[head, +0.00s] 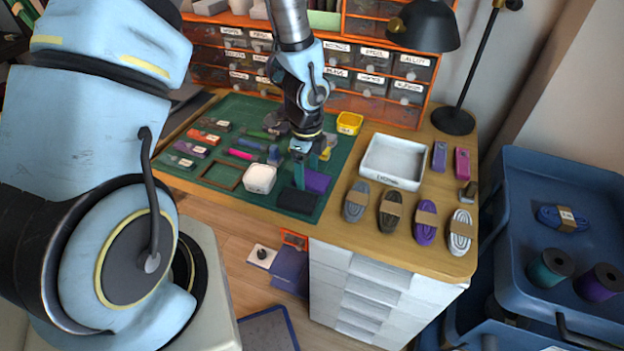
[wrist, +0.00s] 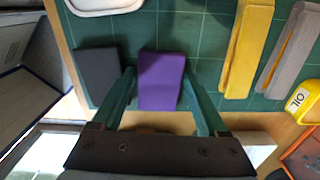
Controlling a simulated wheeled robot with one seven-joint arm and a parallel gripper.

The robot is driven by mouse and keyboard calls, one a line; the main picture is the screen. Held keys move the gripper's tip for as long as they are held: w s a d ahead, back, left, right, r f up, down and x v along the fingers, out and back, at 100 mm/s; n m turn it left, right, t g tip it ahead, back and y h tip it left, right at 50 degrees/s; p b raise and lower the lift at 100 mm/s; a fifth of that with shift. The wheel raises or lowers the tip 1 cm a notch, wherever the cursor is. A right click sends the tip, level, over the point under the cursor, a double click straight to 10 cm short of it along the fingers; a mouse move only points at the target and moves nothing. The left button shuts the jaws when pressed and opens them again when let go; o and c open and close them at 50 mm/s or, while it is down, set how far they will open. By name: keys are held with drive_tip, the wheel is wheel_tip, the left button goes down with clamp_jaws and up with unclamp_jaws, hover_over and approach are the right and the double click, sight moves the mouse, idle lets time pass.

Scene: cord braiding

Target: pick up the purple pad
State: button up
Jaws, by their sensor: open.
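The purple pad (wrist: 161,82) is a flat block lying on the green cutting mat (wrist: 205,50). In the wrist view my gripper (wrist: 160,80) is open and empty. Its two green fingers appear one on each side of the pad, with a gap to the right finger. The left finger is close to the pad's left edge. I cannot tell how far the fingertips are above the mat.
A black pad (wrist: 97,76) lies just left of the purple pad, close to my left finger. A white tray (head: 393,162) and several cord bundles (head: 425,222) occupy the desk's right side.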

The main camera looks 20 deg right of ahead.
drive_tip(key=c, duration=1.1)
drive_tip(key=shift+o, duration=0.2)
